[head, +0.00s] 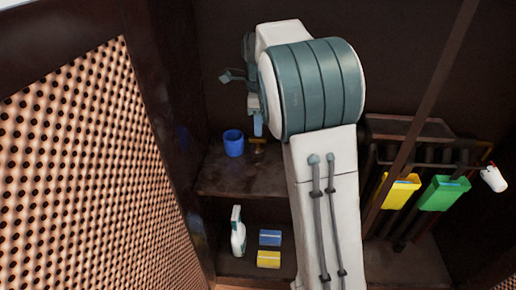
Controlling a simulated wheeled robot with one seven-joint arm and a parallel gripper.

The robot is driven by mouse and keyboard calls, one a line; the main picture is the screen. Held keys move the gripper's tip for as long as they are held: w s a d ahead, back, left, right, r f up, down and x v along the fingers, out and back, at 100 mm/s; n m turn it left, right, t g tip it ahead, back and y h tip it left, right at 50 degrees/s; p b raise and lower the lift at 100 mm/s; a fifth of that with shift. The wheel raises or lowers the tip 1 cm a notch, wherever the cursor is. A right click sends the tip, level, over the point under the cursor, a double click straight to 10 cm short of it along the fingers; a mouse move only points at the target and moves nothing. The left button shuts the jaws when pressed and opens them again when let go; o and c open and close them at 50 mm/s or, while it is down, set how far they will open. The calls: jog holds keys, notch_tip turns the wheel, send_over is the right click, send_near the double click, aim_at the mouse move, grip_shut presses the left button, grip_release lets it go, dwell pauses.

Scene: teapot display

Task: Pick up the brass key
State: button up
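A small brass-coloured item (258,147), which looks like the brass key, is on the upper shelf (230,181), just right of a blue cup (233,143). It is small and dark in the picture, so its shape is hard to make out. My gripper (258,131) points down right above it. Only a light blue finger part shows clearly; the rest is hidden by my white and teal arm. I cannot tell whether the finger touches the item or whether the gripper is open or shut.
The blue cup stands close to my gripper's left. On the lower shelf are a white spray bottle (238,238), a blue sponge (270,238) and a yellow sponge (268,259). Yellow (398,191) and green (444,194) containers hang at right. A perforated door panel (85,175) is at left.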

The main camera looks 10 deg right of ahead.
aim_at(258, 138)
jog(key=shift+a+f+b, duration=0.2)
jog(key=shift+f+b, duration=1.65)
jog(key=shift+f, duration=1.45)
jog(key=shift+r, duration=0.1)
grip_shut()
